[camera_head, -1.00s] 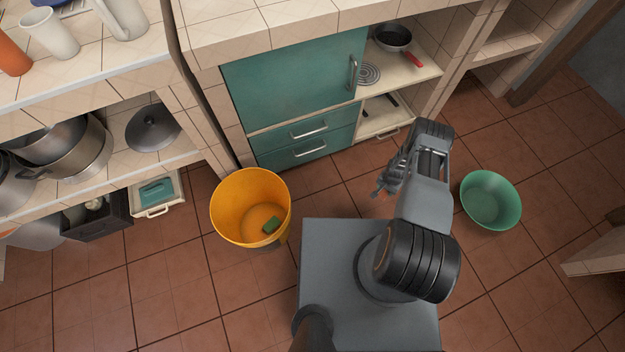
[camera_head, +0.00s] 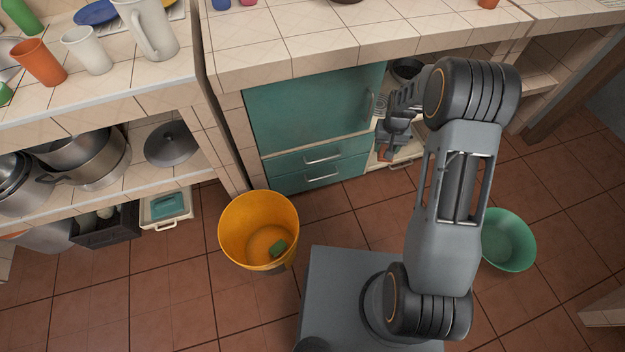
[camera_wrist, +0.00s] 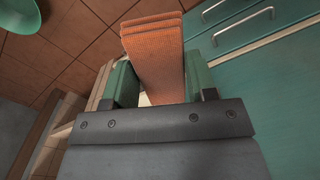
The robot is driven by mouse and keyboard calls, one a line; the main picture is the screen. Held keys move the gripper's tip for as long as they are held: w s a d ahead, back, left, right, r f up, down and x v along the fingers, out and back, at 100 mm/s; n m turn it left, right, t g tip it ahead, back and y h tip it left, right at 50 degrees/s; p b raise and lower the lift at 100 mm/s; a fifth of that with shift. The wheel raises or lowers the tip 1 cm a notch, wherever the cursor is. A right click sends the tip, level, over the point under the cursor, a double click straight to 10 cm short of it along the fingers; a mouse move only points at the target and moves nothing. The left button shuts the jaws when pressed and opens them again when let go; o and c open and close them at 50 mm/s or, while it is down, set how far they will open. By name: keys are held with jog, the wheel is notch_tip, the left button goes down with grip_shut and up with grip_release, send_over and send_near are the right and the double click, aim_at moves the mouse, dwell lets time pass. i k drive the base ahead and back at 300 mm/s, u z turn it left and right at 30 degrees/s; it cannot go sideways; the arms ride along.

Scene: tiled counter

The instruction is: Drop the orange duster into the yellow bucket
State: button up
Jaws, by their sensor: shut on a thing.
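The orange duster (camera_wrist: 157,62) is a folded orange cloth, clamped between the two fingers of my gripper (camera_wrist: 160,85) in the wrist view. In the head view my gripper (camera_head: 386,143) hangs in front of the teal cabinet's right side, with a small bit of the orange duster (camera_head: 386,155) showing below it. Most of the duster is hidden there. The yellow bucket (camera_head: 232,228) stands on the floor, to the left of and below my gripper in the picture.
A green basin (camera_head: 510,240) stands on the floor at right. The teal cabinet (camera_head: 315,110) and tiled counter (camera_head: 300,50) lie behind. Left shelves hold pots (camera_head: 95,165) and a lid (camera_head: 171,144). The floor between bucket and cabinet is clear.

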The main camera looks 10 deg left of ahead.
aim_at(270, 240)
jog(key=z, duration=2)
jog(key=k, duration=1.95)
jog(key=u, duration=1.9)
jog(key=i, duration=0.5)
jog(key=u, duration=0.1)
